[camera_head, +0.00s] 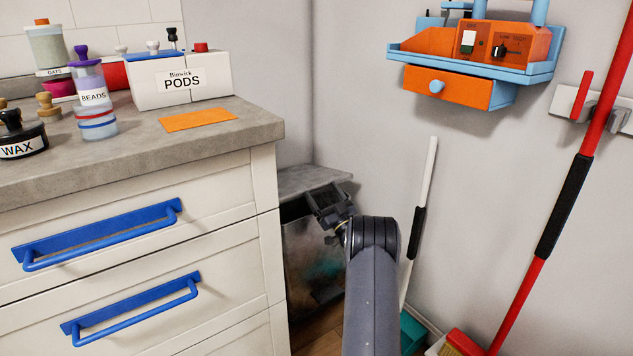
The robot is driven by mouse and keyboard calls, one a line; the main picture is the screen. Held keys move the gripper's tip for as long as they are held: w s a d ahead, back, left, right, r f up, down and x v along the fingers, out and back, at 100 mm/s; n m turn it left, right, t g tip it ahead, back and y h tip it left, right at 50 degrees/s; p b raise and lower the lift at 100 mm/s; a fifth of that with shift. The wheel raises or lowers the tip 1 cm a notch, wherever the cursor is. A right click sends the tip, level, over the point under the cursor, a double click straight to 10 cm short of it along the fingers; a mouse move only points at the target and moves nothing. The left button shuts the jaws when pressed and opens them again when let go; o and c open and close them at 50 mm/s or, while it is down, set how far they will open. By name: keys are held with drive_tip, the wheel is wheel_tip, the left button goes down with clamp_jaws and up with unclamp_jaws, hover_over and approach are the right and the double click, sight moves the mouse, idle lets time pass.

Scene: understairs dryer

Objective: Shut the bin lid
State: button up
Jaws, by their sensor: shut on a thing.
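The bin (312,262) stands in the corner beyond the drawer unit, with a dark, smudged front. Its grey lid (300,178) is above it, and a dark gap shows between lid and body at the left. My gripper (324,194) is at the front edge of the lid, shut on it. The gripper and my arm hide part of the lid edge and the right side of the bin.
The drawer unit (150,185) with blue handles stands close on the left, hiding the bin's left side. A white-handled broom (428,175) and a red-handled broom (533,270) lean at the right. An orange wall box (450,88) hangs above.

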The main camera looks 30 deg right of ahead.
drive_tip(key=shift+s+f+t, duration=0.2)
drive_tip(key=shift+f+t, duration=0.3)
drive_tip(key=shift+f, duration=0.75)
drive_tip(key=shift+s+f+t, duration=0.2)
drive_tip(key=shift+f+t, duration=0.3)
drive_tip(key=shift+f, duration=0.7)
drive_tip(key=o, duration=1.3)
drive_tip(key=shift+f, duration=0.1)
drive_tip(key=p+v, duration=0.2)
drive_tip(key=v, duration=0.8)
drive_tip(key=shift+s+f, duration=0.2)
drive_tip(key=shift+s, duration=0.15)
drive_tip(key=shift+w+d, duration=0.1)
drive_tip(key=shift+d, duration=0.05)
drive_tip(key=b+x, duration=0.2)
drive_tip(key=x, duration=0.9)
drive_tip(key=shift+r, duration=0.45)
drive_tip(key=shift+f, duration=0.15)
